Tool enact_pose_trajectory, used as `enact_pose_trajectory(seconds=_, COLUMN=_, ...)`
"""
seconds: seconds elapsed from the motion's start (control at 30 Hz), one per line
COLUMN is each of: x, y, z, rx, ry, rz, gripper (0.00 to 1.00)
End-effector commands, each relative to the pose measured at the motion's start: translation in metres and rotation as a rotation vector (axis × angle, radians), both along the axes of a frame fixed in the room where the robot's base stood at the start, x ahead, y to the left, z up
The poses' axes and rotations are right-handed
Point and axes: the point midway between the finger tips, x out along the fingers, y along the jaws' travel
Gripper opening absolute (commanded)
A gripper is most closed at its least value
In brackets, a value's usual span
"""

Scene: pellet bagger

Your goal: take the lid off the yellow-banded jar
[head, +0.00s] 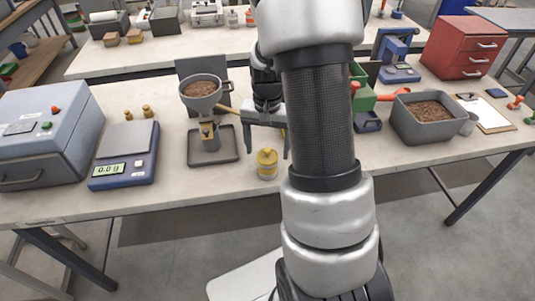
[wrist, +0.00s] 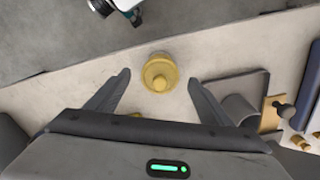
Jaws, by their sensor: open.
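The yellow-banded jar (head: 267,170) stands upright near the front edge of the table. Its yellow lid (head: 267,156) with a small knob is on top. In the wrist view the round yellow lid (wrist: 160,74) is seen from above, centred between the fingertips and apart from both. My gripper (head: 266,151) is open and empty, pointing down at the jar with a finger to each side. In the wrist view my gripper (wrist: 159,82) shows a wide gap. How high the fingertips are relative to the lid is hard to tell.
A funnel stand with a pellet-filled bowl (head: 201,90) stands left of the jar, over a dark tray (head: 213,158). A blue scale (head: 125,152) is farther left. A grey pellet bin (head: 425,126) sits right of my arm. The table around the jar's front is clear.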

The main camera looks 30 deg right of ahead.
Motion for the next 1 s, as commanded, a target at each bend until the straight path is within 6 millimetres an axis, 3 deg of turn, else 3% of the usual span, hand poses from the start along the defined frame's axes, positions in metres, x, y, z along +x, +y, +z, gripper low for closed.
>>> enact_pose_trajectory(seconds=0.33, x=-0.0001, y=-0.0001, z=-0.0089, rx=0.000, ry=0.000, rz=-0.001, gripper=0.72)
enact_pose_trajectory(seconds=0.57, x=0.0001, y=-0.0001, z=-0.0087, rx=-0.001, ry=-0.001, rz=-0.001, gripper=0.33)
enact_pose_trajectory(seconds=0.87, x=0.0001, y=-0.0001, z=-0.0083, rx=-0.001, ry=-0.001, rz=-0.001, gripper=0.32)
enact_pose_trajectory(seconds=1.0, x=0.0009, y=-0.0001, z=0.0007, rx=-0.001, ry=-0.003, rz=0.000, gripper=0.32)
